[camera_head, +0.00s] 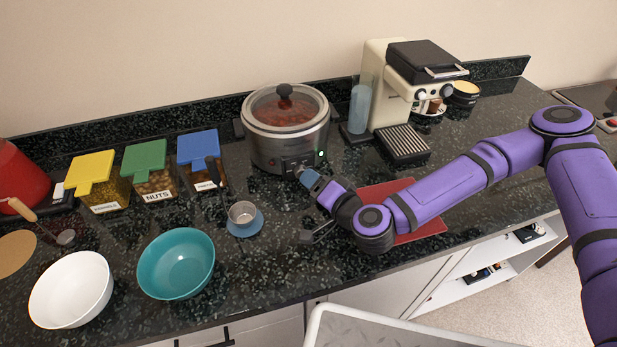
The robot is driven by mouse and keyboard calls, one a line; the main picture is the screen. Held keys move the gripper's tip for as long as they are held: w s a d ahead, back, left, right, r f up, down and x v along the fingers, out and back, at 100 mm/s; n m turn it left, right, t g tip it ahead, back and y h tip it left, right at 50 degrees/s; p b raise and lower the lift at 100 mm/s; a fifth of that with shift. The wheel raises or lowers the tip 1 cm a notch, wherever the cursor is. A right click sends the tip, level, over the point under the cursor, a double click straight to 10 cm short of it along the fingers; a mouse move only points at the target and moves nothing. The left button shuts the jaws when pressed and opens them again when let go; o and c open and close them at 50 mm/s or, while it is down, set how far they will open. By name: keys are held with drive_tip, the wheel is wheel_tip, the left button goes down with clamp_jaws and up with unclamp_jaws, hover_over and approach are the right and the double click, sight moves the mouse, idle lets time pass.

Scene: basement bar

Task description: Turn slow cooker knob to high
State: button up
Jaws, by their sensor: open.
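The slow cooker (262,150) stands on the dark counter near the back wall. It is a silver pot with a glass lid and a black lid knob, and red food shows through the glass. A small green light glows on its front, right of the control panel. My gripper (300,172) is at the lower front of the cooker, pointing at the panel. It is open, and its tips are at or very close to the control knob. The knob is mostly hidden by my gripper, so its setting and any contact cannot be told.
A red mat (425,222) lies under my forearm. A coffee machine (385,95) stands right of the cooker. Left are lidded containers (150,170), a metal cup (242,213) on a blue coaster, a teal bowl (178,262) and a white bowl (70,290). The counter's front edge is near.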

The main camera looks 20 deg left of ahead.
drive_tip(key=v, duration=0.6)
drive_tip(key=shift+s+d+r, duration=0.1)
drive_tip(key=shift+s+d, duration=0.05)
idle(0.3)
